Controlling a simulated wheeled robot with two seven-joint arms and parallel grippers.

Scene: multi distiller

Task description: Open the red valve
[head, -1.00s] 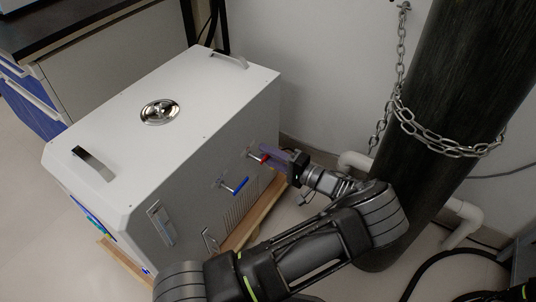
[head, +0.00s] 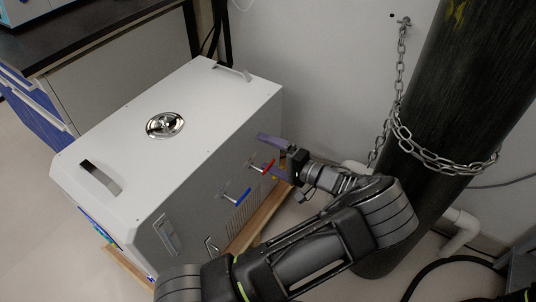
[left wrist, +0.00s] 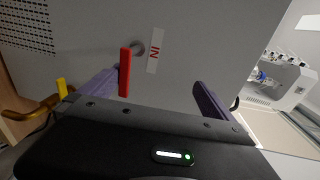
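The red valve (head: 267,167) is a lever handle on the side panel of a white box-shaped machine (head: 130,100). In the left wrist view the red handle (left wrist: 125,73) stands upright in front of a round grey fitting, beside an "IN" label (left wrist: 155,50). My left gripper (head: 266,155) is at the panel with its purple fingers spread. In the left wrist view the gripper (left wrist: 157,80) is open, and the handle overlaps the inner side of the left-hand finger. Whether they touch is unclear. My right gripper is not in view.
A blue valve handle (head: 237,195) sits left of the red one. A wooden base (head: 262,215) lies under the machine. A dark cylinder (head: 440,130) with a chain (head: 440,160) stands at right. In the left wrist view, a brass pipe (left wrist: 28,113) with a yellow handle (left wrist: 61,88) is at left.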

